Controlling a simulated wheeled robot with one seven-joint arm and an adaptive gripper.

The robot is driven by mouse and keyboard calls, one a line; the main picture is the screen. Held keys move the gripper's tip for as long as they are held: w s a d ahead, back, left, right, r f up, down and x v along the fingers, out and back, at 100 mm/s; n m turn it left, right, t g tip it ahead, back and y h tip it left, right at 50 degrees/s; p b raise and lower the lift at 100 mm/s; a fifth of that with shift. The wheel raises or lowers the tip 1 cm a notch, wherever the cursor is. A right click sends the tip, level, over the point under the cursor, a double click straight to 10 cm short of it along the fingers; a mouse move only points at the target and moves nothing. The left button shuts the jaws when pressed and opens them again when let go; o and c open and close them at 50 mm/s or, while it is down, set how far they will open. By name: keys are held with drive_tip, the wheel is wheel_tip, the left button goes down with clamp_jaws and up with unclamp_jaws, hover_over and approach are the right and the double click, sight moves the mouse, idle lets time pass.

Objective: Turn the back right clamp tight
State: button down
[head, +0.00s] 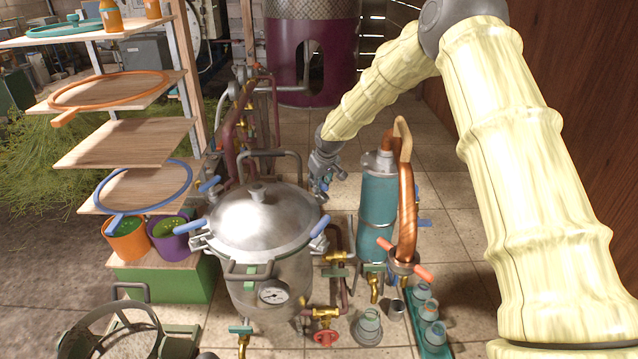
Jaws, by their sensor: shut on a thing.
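The steel still pot (268,270) stands in the middle, with its domed lid (258,215) on. Blue-handled clamps sit around the rim: the back left clamp (210,184), the front left clamp (190,226) and the front right clamp (320,227). My gripper (324,190) reaches down at the back right of the lid and is shut on the back right clamp. Only a small blue bit of that clamp shows among the fingers, so its angle and tightness cannot be told.
A teal condenser cylinder (378,205) with a copper pipe (406,205) stands close to the right of my gripper. Copper pipes with valves (240,125) rise behind the pot. Wooden shelves (125,142) stand at left. A teal rack with jars (430,335) is at the front right.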

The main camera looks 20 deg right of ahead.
drive_tip(key=shift+f+m+b, duration=0.1)
drive_tip(key=shift+m+b, duration=0.3)
drive_tip(key=shift+b, duration=0.2)
drive_tip(key=m+h+b, duration=0.1)
drive_tip(key=m+b, duration=0.1)
drive_tip(key=b, duration=0.1)
drive_tip(key=shift+f, duration=0.1)
drive_tip(key=m+h+b, duration=0.1)
drive_tip(key=m+b, duration=0.1)
drive_tip(key=m+g+h+b, duration=0.1)
drive_tip(key=m, duration=0.2)
drive_tip(key=shift+d+m+b, duration=0.1)
drive_tip(key=shift+m+b, duration=0.2)
drive_tip(key=shift+b, duration=0.1)
drive_tip(key=m+b, duration=0.1)
drive_tip(key=m, duration=0.1)
drive_tip(key=m+g+h+b, duration=0.1)
drive_tip(key=m, duration=0.2)
drive_tip(key=shift+g+h, duration=0.3)
drive_tip(key=m+g, duration=0.1)
drive_tip(key=m, duration=0.1)
drive_tip(key=m+b, duration=0.1)
drive_tip(key=m, duration=0.2)
drive_tip(key=shift+g, duration=0.4)
drive_tip(key=c, duration=1.3)
unclamp_jaws()
drive_tip(key=shift+r, duration=0.2)
